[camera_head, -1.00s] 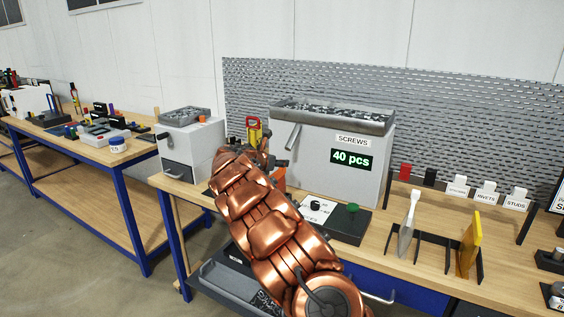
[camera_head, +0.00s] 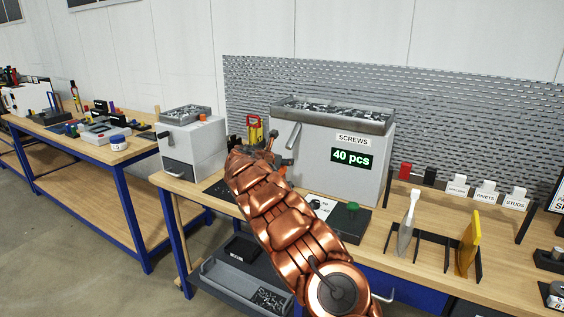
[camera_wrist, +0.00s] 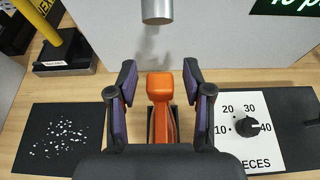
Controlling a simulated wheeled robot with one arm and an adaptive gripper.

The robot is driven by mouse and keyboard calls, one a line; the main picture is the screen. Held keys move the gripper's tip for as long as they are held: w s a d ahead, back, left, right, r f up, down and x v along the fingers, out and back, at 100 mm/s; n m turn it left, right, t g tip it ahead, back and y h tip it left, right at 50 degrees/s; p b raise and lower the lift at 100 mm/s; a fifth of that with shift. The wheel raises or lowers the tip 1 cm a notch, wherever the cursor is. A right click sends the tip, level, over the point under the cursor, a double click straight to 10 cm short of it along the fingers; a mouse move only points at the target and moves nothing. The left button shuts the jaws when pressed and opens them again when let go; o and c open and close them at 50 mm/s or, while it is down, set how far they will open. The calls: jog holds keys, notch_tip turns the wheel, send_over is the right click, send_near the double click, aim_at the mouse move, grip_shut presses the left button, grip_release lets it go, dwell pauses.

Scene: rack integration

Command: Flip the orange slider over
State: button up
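The orange slider (camera_wrist: 160,92) stands upright in the middle of the wrist view, below the metal spout. It has a wide rounded head and a narrower lower part. My gripper (camera_wrist: 160,84) is open, with one dark, purple-padded finger on each side of the slider. Gaps show between the pads and the slider's head. In the head view, my copper arm reaches over the bench and hides most of the slider and the gripper.
The screws dispenser (camera_head: 335,150) with its "40 pcs" display stands behind. A dial panel (camera_wrist: 262,128) is to the right, and a dark mat (camera_wrist: 58,138) with white specks to the left. A yellow-handled tool (camera_wrist: 40,20) stands at the back left.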

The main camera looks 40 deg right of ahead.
grip_shut()
dwell(0.4)
jog(key=shift+w+d, duration=0.1)
jog(key=shift+d, duration=0.3)
dwell(0.3)
jog(key=shift+o, duration=0.6)
grip_release()
jog(key=shift+a, duration=0.1)
jog(key=shift+a+r, duration=0.35)
jog(key=shift+a, duration=0.15)
jog(key=v, duration=1)
jog(key=shift+s+a+r, duration=0.1)
jog(key=shift+s+a, duration=0.15)
